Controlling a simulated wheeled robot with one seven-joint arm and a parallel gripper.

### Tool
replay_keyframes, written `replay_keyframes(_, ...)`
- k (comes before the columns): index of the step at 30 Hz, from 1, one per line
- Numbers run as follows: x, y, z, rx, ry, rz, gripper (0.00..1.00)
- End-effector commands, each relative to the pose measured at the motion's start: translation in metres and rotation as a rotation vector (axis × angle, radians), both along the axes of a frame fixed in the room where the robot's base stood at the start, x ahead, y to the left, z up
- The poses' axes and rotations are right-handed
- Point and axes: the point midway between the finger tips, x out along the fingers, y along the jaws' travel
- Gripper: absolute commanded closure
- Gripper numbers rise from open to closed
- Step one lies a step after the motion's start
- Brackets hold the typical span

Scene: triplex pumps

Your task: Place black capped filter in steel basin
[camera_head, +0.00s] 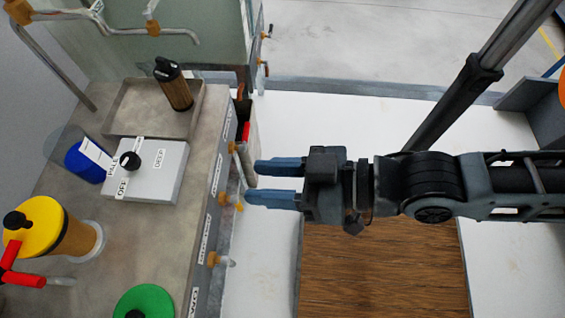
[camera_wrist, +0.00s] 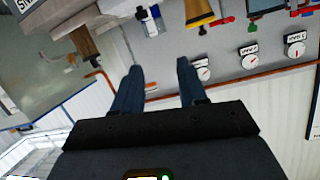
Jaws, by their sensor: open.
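The black capped filter (camera_head: 173,84) has a black cap and a brown body. In the head view it stands tilted in the steel basin (camera_head: 127,121), a shallow grey tray at the back of the bench. My gripper (camera_head: 255,182) is open with nothing between its blue fingers, out in front of the bench edge, to the right of the basin and apart from the filter. In the wrist view the open gripper (camera_wrist: 157,78) faces a panel with gauges. A brown, dark-topped object at upper left there may be the filter, but I cannot tell for certain.
A grey switch box (camera_head: 148,172) with a black knob stands in front of the basin, beside a blue cylinder (camera_head: 86,161). A yellow-capped filter (camera_head: 45,225) and a green cap (camera_head: 144,302) are nearer. Orange-handled valves (camera_head: 213,259) line the bench front. A bent pipe (camera_head: 120,32) overhangs the back.

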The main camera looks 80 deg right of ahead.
Motion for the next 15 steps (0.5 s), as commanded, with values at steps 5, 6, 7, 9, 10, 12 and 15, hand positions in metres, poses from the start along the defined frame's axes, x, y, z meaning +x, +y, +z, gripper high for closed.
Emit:
replay_keyframes(5, -0.033, -0.012, 0.010, -0.134, 0.005, 0.077, 0.58)
replay_keyframes(6, -0.036, -0.014, 0.012, -0.149, 0.002, 0.086, 0.58)
replay_keyframes(7, -0.037, -0.014, 0.013, -0.158, 0.001, 0.090, 0.58)
replay_keyframes(9, -0.039, -0.015, 0.014, -0.168, 0.000, 0.095, 0.58)
replay_keyframes(10, -0.039, -0.015, 0.014, -0.168, 0.000, 0.097, 0.58)
replay_keyframes(12, -0.039, -0.015, 0.014, -0.168, -0.001, 0.095, 0.58)
replay_keyframes(15, -0.039, -0.015, 0.014, -0.167, -0.001, 0.095, 0.58)
